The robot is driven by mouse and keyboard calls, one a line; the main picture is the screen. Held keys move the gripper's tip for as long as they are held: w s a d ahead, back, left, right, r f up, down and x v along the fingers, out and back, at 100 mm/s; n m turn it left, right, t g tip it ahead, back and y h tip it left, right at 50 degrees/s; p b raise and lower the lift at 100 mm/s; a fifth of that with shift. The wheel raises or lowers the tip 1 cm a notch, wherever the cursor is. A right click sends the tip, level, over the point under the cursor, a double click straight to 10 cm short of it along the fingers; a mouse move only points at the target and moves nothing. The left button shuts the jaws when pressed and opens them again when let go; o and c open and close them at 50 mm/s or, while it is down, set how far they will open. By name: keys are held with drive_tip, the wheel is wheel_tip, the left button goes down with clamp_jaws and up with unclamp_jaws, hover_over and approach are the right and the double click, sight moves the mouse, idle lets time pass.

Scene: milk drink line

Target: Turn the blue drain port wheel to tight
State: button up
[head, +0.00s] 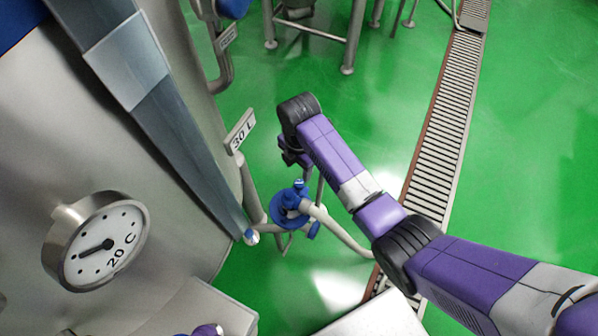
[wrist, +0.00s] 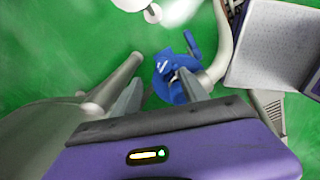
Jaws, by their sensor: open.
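The blue drain port wheel (head: 286,208) sits on grey pipework low beside the steel tank, with smaller blue parts around it. In the wrist view the blue wheel (wrist: 160,84) lies beyond the fingertips, mostly toward the right finger, which overlaps part of the blue fitting. My gripper (wrist: 158,82) is open, its two grey fingers apart with nothing held. In the head view my gripper (head: 291,158) hangs just above the wheel, its fingers hard to make out. I cannot tell whether a finger touches the wheel. The wheel's tight mark is not legible.
The steel tank (head: 60,130) with a dial gauge (head: 103,243) stands at the left. A "30 L" sign (head: 240,131) stands close to my wrist. A curved pipe (head: 342,234) runs right from the wheel. Green floor with a drain grate (head: 440,130) is open at the right.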

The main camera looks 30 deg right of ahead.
sight(299, 183)
drive_tip(key=shift+s+n, duration=0.3)
drive_tip(key=shift+w+f, duration=0.1)
drive_tip(key=shift+f, duration=3.75)
drive_tip(key=shift+c, duration=0.4)
clamp_jaws()
